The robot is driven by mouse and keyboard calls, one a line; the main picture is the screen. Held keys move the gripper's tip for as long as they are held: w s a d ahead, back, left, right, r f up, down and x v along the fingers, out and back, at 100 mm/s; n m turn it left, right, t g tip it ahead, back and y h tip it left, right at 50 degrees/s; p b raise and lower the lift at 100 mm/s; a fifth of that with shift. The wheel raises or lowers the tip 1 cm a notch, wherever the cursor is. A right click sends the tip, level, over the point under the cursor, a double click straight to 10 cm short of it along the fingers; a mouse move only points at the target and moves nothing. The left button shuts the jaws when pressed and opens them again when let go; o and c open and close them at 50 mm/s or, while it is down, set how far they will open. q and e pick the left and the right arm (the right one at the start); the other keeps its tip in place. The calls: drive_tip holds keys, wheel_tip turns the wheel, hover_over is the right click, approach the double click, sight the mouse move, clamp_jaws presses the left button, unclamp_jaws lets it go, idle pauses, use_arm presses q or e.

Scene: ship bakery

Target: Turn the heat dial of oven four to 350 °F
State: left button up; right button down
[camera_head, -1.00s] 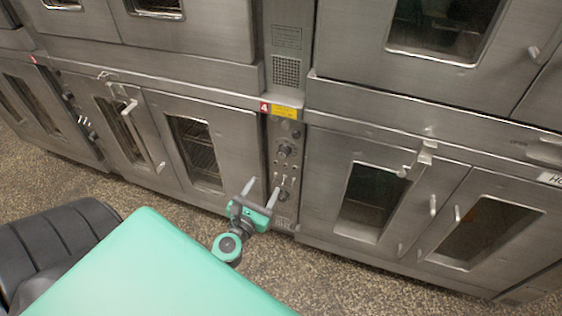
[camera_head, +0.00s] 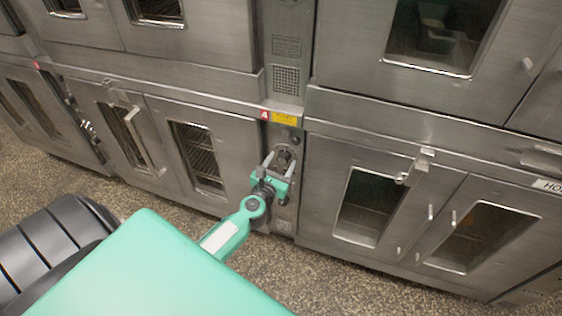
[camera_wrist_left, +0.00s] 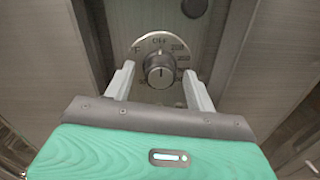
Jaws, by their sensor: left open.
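Oven four's control panel (camera_head: 284,138) is a narrow strip between the oven doors, under a red tag marked 4 (camera_head: 265,114). The heat dial (camera_wrist_left: 159,70) is a round dark knob on a pale ring with OFF at the top and numbers down the right side. In the head view the dial (camera_head: 284,154) shows just beyond my fingertips. My left gripper (camera_head: 280,158) is open in front of it. In the left wrist view the gripper's fingers (camera_wrist_left: 159,80) stand on either side of the knob, apart from it. The lower part of the ring's markings is partly hidden by the fingers.
Steel oven doors with windows flank the panel, left (camera_head: 200,150) and right (camera_head: 368,200). Door handles (camera_head: 402,178) stick out. A yellow label (camera_head: 284,117) sits beside the red tag. The speckled floor (camera_head: 330,280) in front is clear.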

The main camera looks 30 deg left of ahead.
use_arm(q)
drive_tip(key=shift+w, duration=0.25)
drive_tip(key=c, duration=1)
